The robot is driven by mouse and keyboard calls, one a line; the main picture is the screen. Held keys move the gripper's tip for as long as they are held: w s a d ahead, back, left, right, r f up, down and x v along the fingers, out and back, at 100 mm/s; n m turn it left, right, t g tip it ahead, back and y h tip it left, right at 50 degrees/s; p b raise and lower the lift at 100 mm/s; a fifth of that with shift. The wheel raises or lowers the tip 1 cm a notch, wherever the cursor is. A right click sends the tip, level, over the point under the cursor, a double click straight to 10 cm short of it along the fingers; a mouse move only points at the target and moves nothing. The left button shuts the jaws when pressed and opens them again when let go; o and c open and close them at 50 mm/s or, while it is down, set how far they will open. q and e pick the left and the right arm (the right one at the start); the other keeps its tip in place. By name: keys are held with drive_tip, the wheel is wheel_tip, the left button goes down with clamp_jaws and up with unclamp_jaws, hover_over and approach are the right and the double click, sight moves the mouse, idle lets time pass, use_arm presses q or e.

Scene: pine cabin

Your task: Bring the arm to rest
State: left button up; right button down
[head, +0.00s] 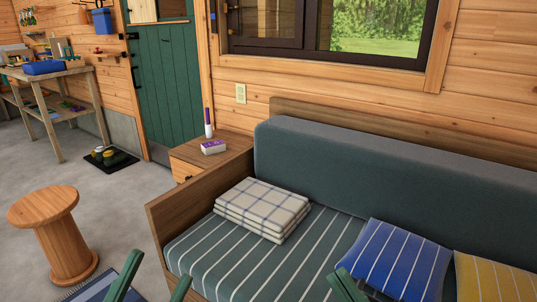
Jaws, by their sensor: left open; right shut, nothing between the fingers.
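My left gripper (161,266) shows at the bottom edge left of centre. Its two green fingers stand apart with nothing between them, in front of the sofa's left end. My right gripper (344,282) shows at the bottom edge right of centre, only its green fingertips in view. It is shut and empty, in front of the striped sofa seat (235,262) and left of the blue cushion. The rest of both arms is out of view.
A folded checked blanket (262,204) and a blue striped cushion (402,258) lie on the sofa, with a yellow cushion (497,277) at right. A round wooden stool (45,207) stands at left. Grey floor lies open between.

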drive_tip(key=d+r+m+t+h, duration=0.1)
drive_tip(key=d+m+t+h, duration=0.3)
drive_tip(key=m+t+h, duration=0.15)
use_arm(q)
drive_tip(key=w+a+f+n+g+y+p, duration=0.4)
drive_tip(key=w+f+n+y+p, duration=0.5)
drive_tip(key=p, duration=0.8)
use_arm(e)
drive_tip(key=w+d+f+m+g+h, duration=0.2)
drive_tip(key=w+f+m+g+h, duration=0.5)
drive_tip(key=h, duration=0.3)
use_arm(q)
drive_tip(key=s+f+n+g+y+p, duration=0.1)
drive_tip(key=s+f+g+y+p, duration=0.3)
drive_tip(key=s+f+g+p, duration=0.4)
drive_tip(key=s+f+p, duration=0.1)
drive_tip(key=s+p, duration=0.2)
drive_tip(key=shift+a+f+n+g+p, duration=0.15)
drive_tip(key=shift+f+n+g+p, duration=0.15)
drive_tip(key=shift+p, duration=0.05)
use_arm(e)
drive_tip(key=s+d+f+m+g+h, duration=0.2)
drive_tip(key=s+f+m+g, duration=0.1)
drive_tip(key=s+f+g, duration=0.4)
wheel_tip(320, 180, down, 4)
drive_tip(key=shift+s+f+h, duration=0.2)
drive_tip(key=shift+s+h, duration=0.15)
drive_tip(key=shift+s, duration=0.8)
